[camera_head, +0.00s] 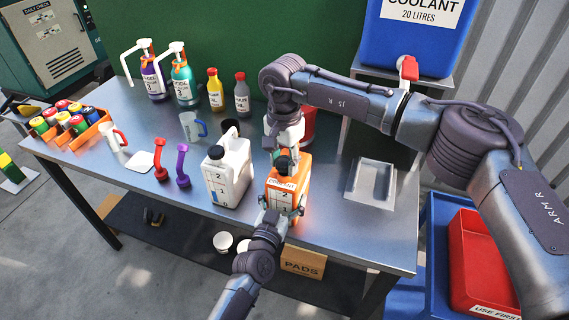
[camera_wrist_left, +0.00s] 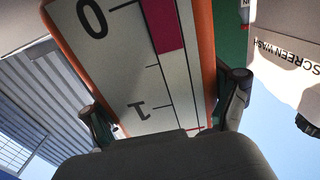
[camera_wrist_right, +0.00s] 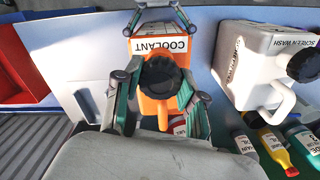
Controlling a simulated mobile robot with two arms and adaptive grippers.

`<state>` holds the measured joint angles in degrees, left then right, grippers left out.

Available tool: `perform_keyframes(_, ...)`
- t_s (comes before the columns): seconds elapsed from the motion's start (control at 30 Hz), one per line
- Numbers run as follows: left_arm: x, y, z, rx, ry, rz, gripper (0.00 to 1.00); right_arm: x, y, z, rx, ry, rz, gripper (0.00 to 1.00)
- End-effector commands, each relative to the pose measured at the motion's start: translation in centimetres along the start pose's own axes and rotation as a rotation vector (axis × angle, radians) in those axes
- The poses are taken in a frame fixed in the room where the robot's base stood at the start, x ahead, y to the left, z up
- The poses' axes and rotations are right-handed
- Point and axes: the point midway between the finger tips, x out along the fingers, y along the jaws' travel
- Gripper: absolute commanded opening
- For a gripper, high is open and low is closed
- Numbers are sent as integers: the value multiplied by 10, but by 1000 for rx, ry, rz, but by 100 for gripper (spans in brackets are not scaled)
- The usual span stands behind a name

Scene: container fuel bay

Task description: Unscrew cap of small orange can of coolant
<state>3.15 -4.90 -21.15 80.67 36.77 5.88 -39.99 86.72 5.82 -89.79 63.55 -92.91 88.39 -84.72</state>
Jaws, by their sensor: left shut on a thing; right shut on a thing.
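The small orange coolant can (camera_head: 273,199) stands upright near the table's front edge, its label facing forward. Its black cap (camera_head: 283,164) is on top and also shows in the right wrist view (camera_wrist_right: 162,76). My left gripper (camera_head: 277,214) is shut on the can's lower body from the front. In the left wrist view, the can's white scale (camera_wrist_left: 140,75) fills the space between the fingers. My right gripper (camera_head: 286,150) comes from above and is shut on the black cap, with fingers on both sides of it. I cannot tell whether the cap is loose.
A white screen wash can (camera_head: 232,172) stands close to the left. A metal tray (camera_head: 370,184) lies to the right. A blue coolant tank (camera_head: 412,45) stands at the back right.

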Motion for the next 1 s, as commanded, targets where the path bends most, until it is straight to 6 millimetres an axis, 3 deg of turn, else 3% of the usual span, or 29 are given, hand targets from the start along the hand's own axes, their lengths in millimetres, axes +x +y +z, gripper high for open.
perform_keyframes(0.57,-1,0,2,2,-2,1,0,-7,0,0,0,0,1,0)
perform_keyframes(0.87,0,0,1,3,-1,1,0,-41,0,0,0,1,-1,0)
perform_keyframes(1.0,0,0,1,3,-1,1,0,-45,0,0,0,0,2,0)
